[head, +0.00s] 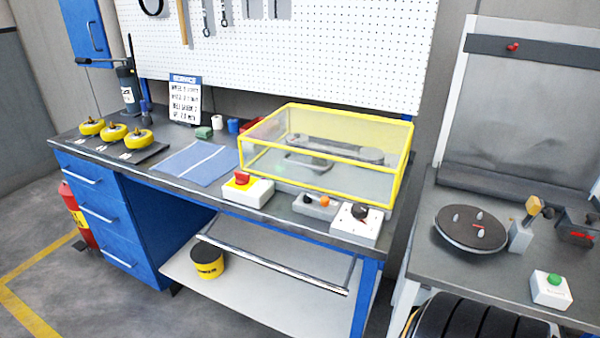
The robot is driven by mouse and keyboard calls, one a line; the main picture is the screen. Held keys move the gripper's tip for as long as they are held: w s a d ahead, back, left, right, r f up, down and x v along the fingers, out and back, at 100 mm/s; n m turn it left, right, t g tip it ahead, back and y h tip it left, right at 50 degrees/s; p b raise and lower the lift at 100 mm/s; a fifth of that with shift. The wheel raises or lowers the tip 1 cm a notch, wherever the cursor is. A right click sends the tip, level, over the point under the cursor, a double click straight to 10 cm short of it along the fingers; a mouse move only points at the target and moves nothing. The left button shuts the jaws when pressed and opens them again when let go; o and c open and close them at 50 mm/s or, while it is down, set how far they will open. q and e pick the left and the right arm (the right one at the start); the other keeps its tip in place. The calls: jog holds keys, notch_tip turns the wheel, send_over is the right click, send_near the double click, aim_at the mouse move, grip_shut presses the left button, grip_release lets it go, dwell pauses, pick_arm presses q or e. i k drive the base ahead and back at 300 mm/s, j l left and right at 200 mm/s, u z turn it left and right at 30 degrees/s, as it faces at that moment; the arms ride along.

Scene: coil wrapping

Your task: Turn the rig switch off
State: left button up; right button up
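A white switch box (251,195) with a red handle on a yellow plate (241,181) stands at the front edge of the workbench (150,168). It is at the front left of a clear cover with a yellow frame (327,149). Under the cover is a grey rig (333,150) with a belt-like arm. Right of the switch box are a small grey box with an orange knob (324,201) and a white box with a black dial (358,213). No label tells which one is the rig switch, and I cannot read its position. Neither gripper is in view.
Yellow rollers (115,132), a blue cloth (198,163) and a sign (185,100) are on the bench's left. A second table at the right holds a round dark plate (470,228) and a green-button box (551,290). The floor at front left is clear.

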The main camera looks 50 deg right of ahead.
aim_at(242, 178)
jog(key=z, duration=1.2)
